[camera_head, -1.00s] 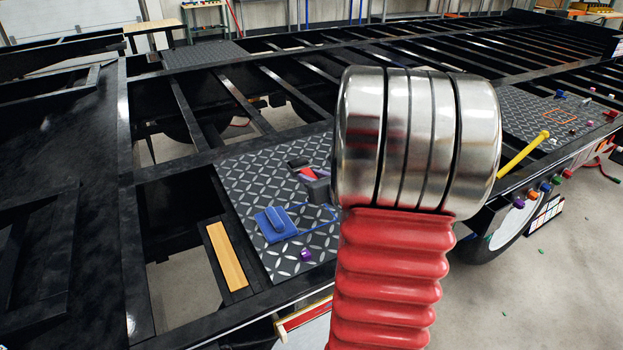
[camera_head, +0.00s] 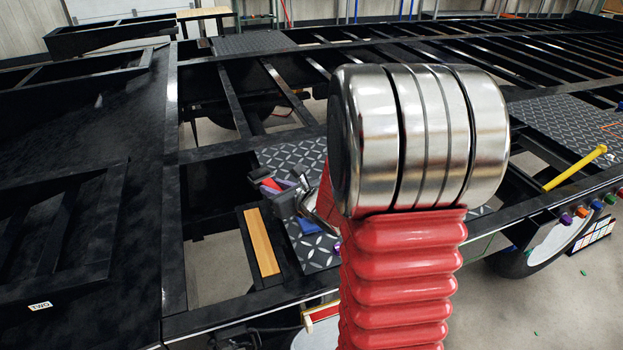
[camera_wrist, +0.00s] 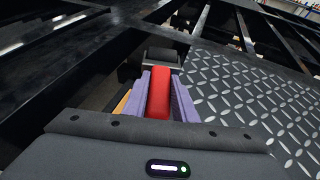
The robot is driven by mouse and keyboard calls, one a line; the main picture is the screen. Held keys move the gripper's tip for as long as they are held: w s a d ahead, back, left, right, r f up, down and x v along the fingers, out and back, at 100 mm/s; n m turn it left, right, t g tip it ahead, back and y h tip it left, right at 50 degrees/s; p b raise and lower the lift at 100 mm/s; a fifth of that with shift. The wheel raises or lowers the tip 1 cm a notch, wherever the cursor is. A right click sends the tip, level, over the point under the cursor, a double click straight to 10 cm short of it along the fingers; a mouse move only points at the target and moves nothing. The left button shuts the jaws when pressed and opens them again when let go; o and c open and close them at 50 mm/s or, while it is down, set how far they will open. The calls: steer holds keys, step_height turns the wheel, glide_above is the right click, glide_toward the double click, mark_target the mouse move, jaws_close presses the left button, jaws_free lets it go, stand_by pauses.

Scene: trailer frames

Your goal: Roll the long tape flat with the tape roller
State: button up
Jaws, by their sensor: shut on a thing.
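The tape roller has a red handle (camera_head: 269,185) and a dark head (camera_head: 260,174). My gripper (camera_head: 275,186) is shut on the red handle and holds the roller near the left edge of the diamond plate. In the wrist view, two purple fingers of my gripper (camera_wrist: 162,96) flank the red handle (camera_wrist: 159,88), with the dark roller head (camera_wrist: 163,56) beyond. A long yellow-orange strip (camera_head: 262,243) lies in a dark frame just in front; I cannot tell whether it is the tape. Its edge shows left of the fingers in the wrist view (camera_wrist: 123,103).
The diamond plate (camera_head: 318,250) carries a blue tool (camera_head: 311,227), partly hidden by my arm. Open gaps lie between the black trailer beams. A yellow bar (camera_head: 575,168) and coloured knobs (camera_head: 582,212) are at the right edge.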

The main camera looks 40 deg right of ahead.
steer(key=w+a+f+n+y, duration=0.1)
steer(key=a+f+n+y, duration=0.1)
steer(key=a, duration=1.7)
steer(key=shift+w+a+n+g+y, duration=0.25)
steer(key=shift+a+n+g+y, duration=0.15)
steer(key=shift+n+y, duration=0.45)
steer(key=shift+d, duration=0.1)
